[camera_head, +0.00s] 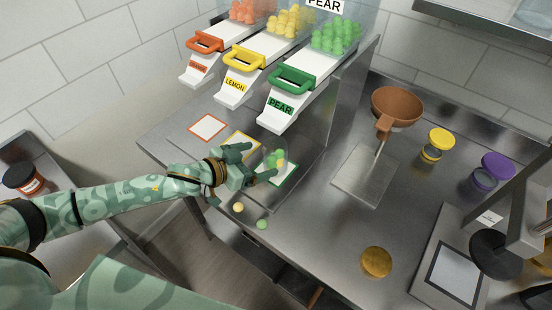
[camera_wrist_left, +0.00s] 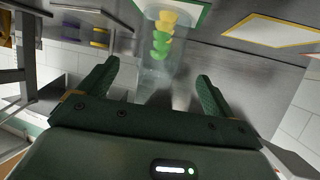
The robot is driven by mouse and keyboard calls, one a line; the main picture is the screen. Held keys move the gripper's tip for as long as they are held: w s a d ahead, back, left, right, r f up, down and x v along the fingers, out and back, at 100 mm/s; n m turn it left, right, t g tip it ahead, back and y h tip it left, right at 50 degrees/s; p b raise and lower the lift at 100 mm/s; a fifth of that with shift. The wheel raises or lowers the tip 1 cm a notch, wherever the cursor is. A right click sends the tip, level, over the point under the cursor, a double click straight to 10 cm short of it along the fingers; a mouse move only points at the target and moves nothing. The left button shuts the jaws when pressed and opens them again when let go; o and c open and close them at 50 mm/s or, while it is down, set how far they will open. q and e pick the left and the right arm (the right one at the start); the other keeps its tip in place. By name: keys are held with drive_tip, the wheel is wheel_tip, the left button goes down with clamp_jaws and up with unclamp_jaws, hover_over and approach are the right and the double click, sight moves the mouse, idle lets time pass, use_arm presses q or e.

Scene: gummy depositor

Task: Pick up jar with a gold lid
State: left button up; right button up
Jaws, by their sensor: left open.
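A clear jar (camera_head: 276,158) with green and yellow gummies in it stands on the green-framed mat below the PEAR chute. No lid shows on it. In the left wrist view the jar (camera_wrist_left: 163,45) appears upside down, ahead of and between the fingers. My left gripper (camera_head: 260,163) is open around or just short of the jar; it also shows in the left wrist view (camera_wrist_left: 155,75). I cannot tell whether a finger touches the jar. A round gold lid (camera_head: 376,262) lies on the counter at the front, apart from the jar. My right gripper is not in view.
A brown funnel (camera_head: 397,104) stands on a metal plate. The PEAR chute (camera_head: 285,95) overhangs the jar.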

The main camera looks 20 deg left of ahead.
sight(273, 138)
use_arm(q)
drive_tip(key=b+x, duration=0.1)
drive_tip(key=x, duration=0.5)
drive_tip(key=shift+w+d, duration=0.2)
drive_tip(key=shift+w, duration=0.05)
drive_tip(key=shift+w+d+f, duration=0.15)
drive_tip(key=shift+w+d, duration=0.05)
drive_tip(key=shift+w, duration=0.05)
drive_tip(key=shift+c, duration=0.5)
drive_tip(key=c, duration=1.1)
drive_tip(key=shift+o, duration=0.2)
drive_tip(key=shift+s, duration=0.1)
drive_tip(key=r+p, duration=0.1)
drive_tip(key=r, duration=0.4)
drive_tip(key=s+r+p, duration=0.1)
drive_tip(key=r, duration=0.1)
drive_tip(key=shift+a+r+p, duration=0.2)
drive_tip(key=shift+p, duration=0.1)
drive_tip(key=s+a, duration=0.3)
drive_tip(key=s, duration=0.6)
drive_tip(key=s+a, duration=0.3)
drive_tip(key=s, duration=0.5)
drive_tip(key=shift+s+a, duration=0.25)
drive_tip(key=shift+s, duration=0.1)
drive_tip(key=shift+o, duration=0.2)
drive_tip(key=shift+f, duration=0.15)
